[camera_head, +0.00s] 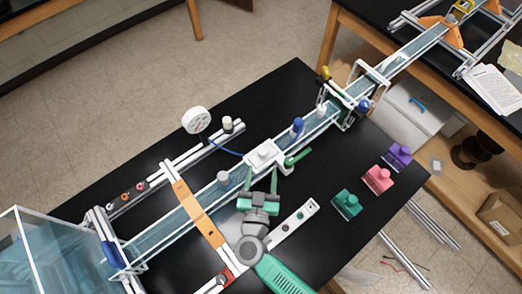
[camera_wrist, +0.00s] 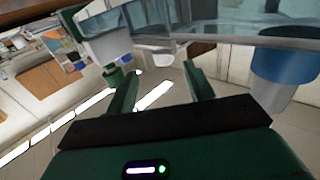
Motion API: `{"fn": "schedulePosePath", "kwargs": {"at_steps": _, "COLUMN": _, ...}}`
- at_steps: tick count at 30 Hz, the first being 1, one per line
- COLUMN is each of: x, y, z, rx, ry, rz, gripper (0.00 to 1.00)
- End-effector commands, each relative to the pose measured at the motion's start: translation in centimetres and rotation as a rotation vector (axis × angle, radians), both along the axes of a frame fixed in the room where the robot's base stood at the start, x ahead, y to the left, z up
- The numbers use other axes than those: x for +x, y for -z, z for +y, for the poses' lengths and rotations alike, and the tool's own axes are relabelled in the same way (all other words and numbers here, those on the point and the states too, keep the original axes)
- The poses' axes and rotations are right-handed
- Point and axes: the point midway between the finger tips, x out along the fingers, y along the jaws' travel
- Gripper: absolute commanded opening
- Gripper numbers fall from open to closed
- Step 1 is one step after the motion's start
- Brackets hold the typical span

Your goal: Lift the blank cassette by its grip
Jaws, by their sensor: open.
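A white block with a raised knob on top, which looks like the blank cassette (camera_head: 266,156), sits on the clear channel near the middle of the black table. My gripper (camera_head: 262,174) is open and empty, its two green fingers pointing at the block's near side. In the wrist view the fingers of my gripper (camera_wrist: 160,75) are spread apart. A pale piece shows beyond the gap between them, under the clear channel (camera_wrist: 225,25). I cannot tell whether the fingers touch anything.
Teal (camera_head: 347,204), pink (camera_head: 377,179) and purple (camera_head: 397,156) cassettes stand on the table at right. An orange crossbar (camera_head: 195,205) spans the channel at left. A blue-topped post (camera_head: 298,126) and a green handle (camera_head: 298,157) are close to the white block.

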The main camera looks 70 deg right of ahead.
Motion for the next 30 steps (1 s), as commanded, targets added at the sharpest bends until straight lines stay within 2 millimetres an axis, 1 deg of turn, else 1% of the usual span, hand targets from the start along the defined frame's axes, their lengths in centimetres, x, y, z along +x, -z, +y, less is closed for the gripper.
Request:
{"fn": "schedulePosePath", "kwargs": {"at_steps": 4, "x": 0.1, "y": -0.1, "z": -0.4, "rx": -0.001, "ry": 0.002, "rz": -0.001, "gripper": 0.53}}
{"fn": "schedulePosePath", "kwargs": {"at_steps": 9, "x": 0.7, "y": -0.2, "z": -2.4, "rx": -0.001, "ry": 0.0, "rz": -0.002, "gripper": 0.53}}
{"fn": "schedulePosePath", "kwargs": {"at_steps": 13, "x": 0.9, "y": -0.4, "z": -3.1, "rx": -0.002, "ry": 0.0, "rz": -0.004, "gripper": 0.53}}
{"fn": "schedulePosePath", "kwargs": {"at_steps": 18, "x": 1.9, "y": -0.8, "z": -6.0, "rx": -0.003, "ry": 0.0, "rz": -0.005, "gripper": 0.53}}
{"fn": "schedulePosePath", "kwargs": {"at_steps": 21, "x": 2.2, "y": -0.8, "z": -7.2, "rx": -0.002, "ry": -0.001, "rz": -0.004, "gripper": 0.53}}
{"fn": "schedulePosePath", "kwargs": {"at_steps": 24, "x": 2.3, "y": -0.8, "z": -7.6, "rx": -0.002, "ry": -0.001, "rz": -0.004, "gripper": 0.53}}
{"fn": "schedulePosePath", "kwargs": {"at_steps": 29, "x": 2.3, "y": -0.8, "z": -7.6, "rx": -0.002, "ry": -0.002, "rz": -0.004, "gripper": 0.53}}
{"fn": "schedulePosePath", "kwargs": {"at_steps": 30, "x": 2.3, "y": -0.8, "z": -7.6, "rx": -0.002, "ry": -0.002, "rz": -0.004, "gripper": 0.47}}
